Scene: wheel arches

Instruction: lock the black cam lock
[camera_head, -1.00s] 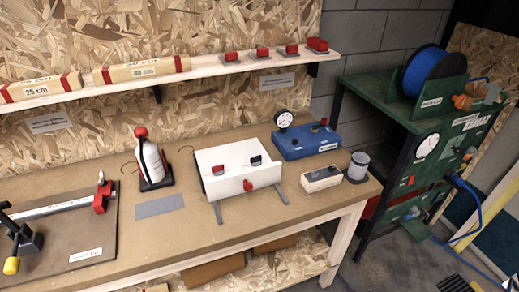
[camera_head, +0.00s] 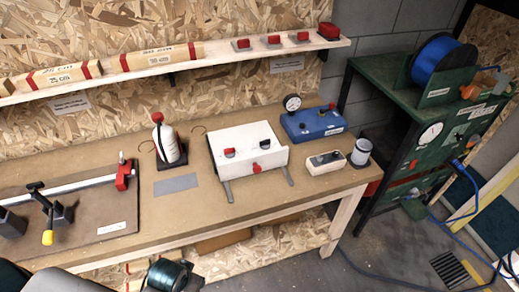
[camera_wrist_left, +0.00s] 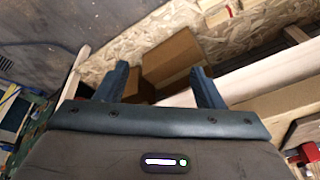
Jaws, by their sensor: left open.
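A white box (camera_head: 236,165) stands on the workbench in the head view. Its top carries a red-capped knob (camera_head: 230,152) at left and a black knob (camera_head: 255,141) at right, which looks like the black cam lock. A red knob (camera_head: 256,168) sits on its front face. The lock's exact turn is too small to tell. My left gripper (camera_wrist_left: 160,72) is open and empty in the left wrist view, with cardboard boxes and the bench's pale wood frame beyond its fingers. It is away from the white box, which that view does not show. My right gripper is in neither view.
A blue box with a gauge (camera_head: 312,123), a pale block with dark knobs (camera_head: 326,163) and a grey cup (camera_head: 361,152) stand right of the white box. A white bottle (camera_head: 165,143) and a clamp board (camera_head: 95,217) are left. A shelf (camera_head: 200,62) runs behind.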

